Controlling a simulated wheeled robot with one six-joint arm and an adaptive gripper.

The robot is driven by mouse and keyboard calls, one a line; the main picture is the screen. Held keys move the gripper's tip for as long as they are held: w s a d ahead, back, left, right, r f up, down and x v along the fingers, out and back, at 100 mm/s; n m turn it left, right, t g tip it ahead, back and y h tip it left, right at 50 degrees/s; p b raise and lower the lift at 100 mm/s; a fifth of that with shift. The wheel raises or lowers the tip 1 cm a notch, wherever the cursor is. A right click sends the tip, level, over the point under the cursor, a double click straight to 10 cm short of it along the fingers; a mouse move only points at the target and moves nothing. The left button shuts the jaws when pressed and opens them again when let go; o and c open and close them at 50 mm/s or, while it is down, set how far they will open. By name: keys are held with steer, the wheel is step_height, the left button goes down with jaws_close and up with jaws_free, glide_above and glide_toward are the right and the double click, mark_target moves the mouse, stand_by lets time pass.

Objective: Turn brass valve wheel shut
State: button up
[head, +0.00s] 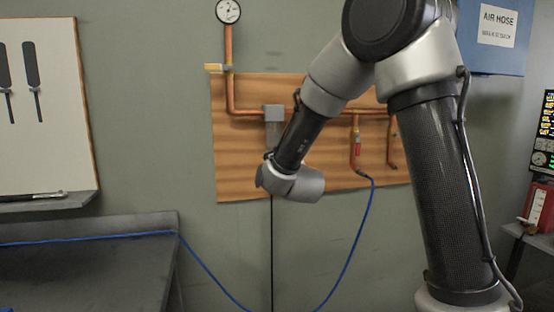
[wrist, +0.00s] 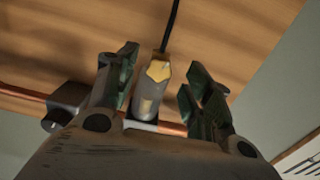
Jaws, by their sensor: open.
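My gripper (wrist: 158,74) shows in the wrist view with its dark green fingers apart. Between them in the picture is a pale grey cylinder with a faceted yellow-brass end piece (wrist: 159,70). A black line runs up from that end. I see no contact with either finger, and the depth gap is unclear. I cannot make out a clear round wheel in either view. My gripper's fingers are hidden behind my arm in the head view.
Copper pipes (head: 245,112) run across a wooden panel (head: 238,160), with a grey block (head: 274,113) on them. A round gauge (head: 228,11) is above. A red-handled fitting (head: 357,146) feeds a blue hose (head: 350,245). A dark bench (head: 90,265) stands at left.

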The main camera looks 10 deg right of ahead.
steer(key=shift+w, duration=0.95)
steer(key=c, duration=1)
